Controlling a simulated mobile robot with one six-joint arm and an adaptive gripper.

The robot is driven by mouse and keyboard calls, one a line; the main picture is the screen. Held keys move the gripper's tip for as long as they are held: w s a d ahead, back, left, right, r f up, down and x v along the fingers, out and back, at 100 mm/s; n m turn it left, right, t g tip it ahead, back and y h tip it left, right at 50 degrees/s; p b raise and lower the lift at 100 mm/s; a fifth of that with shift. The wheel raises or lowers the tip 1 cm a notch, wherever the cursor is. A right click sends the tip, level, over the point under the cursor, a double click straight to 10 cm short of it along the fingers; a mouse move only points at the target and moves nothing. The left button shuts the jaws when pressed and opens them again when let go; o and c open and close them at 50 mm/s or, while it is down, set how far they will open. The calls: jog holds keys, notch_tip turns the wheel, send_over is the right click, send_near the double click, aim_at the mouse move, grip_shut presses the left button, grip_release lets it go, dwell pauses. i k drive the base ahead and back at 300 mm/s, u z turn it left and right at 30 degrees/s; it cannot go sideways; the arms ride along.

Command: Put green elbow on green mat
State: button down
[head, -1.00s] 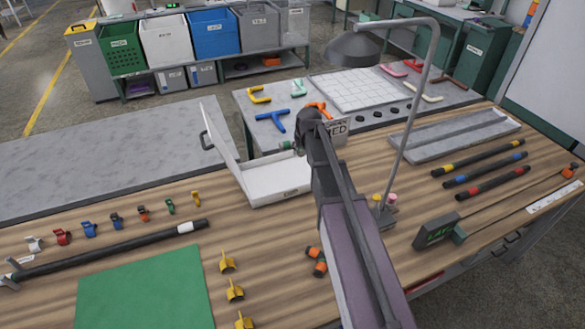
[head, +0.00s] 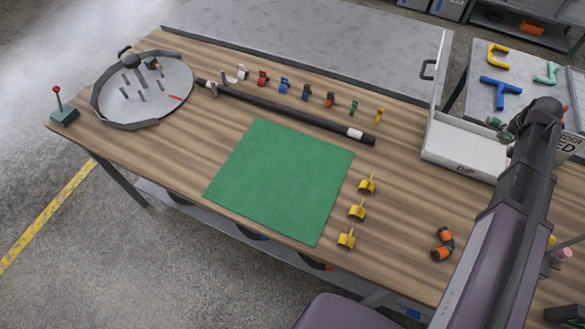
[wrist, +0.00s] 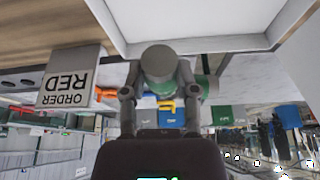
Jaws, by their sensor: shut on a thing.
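The green mat (head: 282,180) lies flat and bare on the wooden table in the head view. My gripper (head: 501,130) is up by the right end of the white tray, far to the right of the mat. In the wrist view my gripper (wrist: 158,88) is shut on a grey piece with a green part, the green elbow (wrist: 206,87). A small bit of green shows at the gripper in the head view. The elbow's full shape is mostly hidden by the fingers.
A white tray (head: 462,153) stands between mat and gripper. Yellow clips (head: 357,209) stand along the mat's right side. A black bar (head: 290,112) and small coloured clips lie behind it. An orange-ended elbow (head: 442,244) lies to the right. A round fixture (head: 145,88) stands at the left.

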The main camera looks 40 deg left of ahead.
aim_at(261, 163)
jog(key=u, duration=0.2)
jog(key=k, duration=0.7)
jog(key=u, duration=1.35)
